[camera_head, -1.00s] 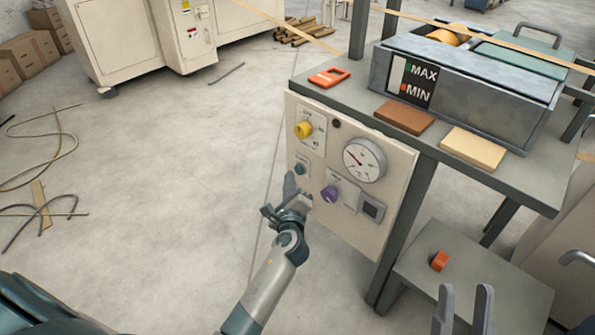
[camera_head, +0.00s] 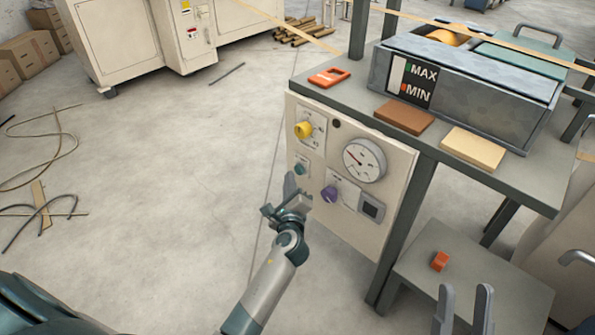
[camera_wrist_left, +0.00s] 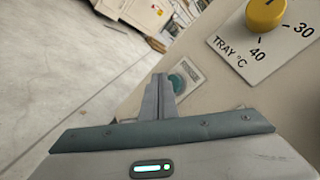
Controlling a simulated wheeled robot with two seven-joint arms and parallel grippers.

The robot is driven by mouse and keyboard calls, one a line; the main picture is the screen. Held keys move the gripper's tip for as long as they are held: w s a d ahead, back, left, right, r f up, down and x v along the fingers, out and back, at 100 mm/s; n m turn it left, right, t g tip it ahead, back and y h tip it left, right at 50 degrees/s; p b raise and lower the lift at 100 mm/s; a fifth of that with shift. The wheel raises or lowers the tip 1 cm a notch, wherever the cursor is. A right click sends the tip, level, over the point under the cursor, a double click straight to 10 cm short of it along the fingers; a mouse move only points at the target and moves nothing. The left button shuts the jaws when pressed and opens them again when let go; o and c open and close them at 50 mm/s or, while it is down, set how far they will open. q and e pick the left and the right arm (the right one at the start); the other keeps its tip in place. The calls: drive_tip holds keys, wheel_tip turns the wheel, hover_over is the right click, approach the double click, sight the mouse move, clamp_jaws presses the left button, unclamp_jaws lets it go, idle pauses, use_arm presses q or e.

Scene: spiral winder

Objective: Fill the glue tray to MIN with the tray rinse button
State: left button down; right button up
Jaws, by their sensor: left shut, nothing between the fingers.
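The grey glue tray (camera_head: 480,108) stands on the bench with a dark MAX/MIN level plate (camera_head: 418,82) on its front. The glue level itself is hard to read. The small teal button (camera_head: 300,169) sits on the cream panel below the yellow knob; it also shows in the left wrist view (camera_wrist_left: 184,82), its label too blurred to read fully. My left gripper (camera_head: 289,184) is shut and empty, its tips just below the button. In the wrist view the shut fingers (camera_wrist_left: 160,84) overlap the button's left side; contact cannot be told. My right gripper (camera_head: 465,298) is open and empty.
An orange block (camera_head: 440,261) lies on a lower shelf. The floor left of the panel is open.

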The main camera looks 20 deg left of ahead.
use_arm(q)
drive_tip(key=shift+w, duration=0.15)
drive_tip(key=shift+w+d, duration=0.15)
drive_tip(key=shift+w, duration=0.1)
drive_tip(key=shift+w+d, duration=0.2)
drive_tip(key=shift+w, duration=0.2)
idle(3.0)
drive_tip(key=shift+s, duration=0.1)
idle(0.7)
drive_tip(key=shift+s+a+p, duration=0.35)
drive_tip(key=shift+s, duration=0.35)
drive_tip(key=shift+s, duration=0.1)
drive_tip(key=shift+s+a+p, duration=0.3)
drive_tip(key=shift+s, duration=0.45)
drive_tip(key=shift+s+a+p, duration=0.25)
drive_tip(key=shift+s, duration=0.5)
drive_tip(key=shift+s+a+p, duration=0.3)
drive_tip(key=shift+s, duration=0.45)
idle(0.4)
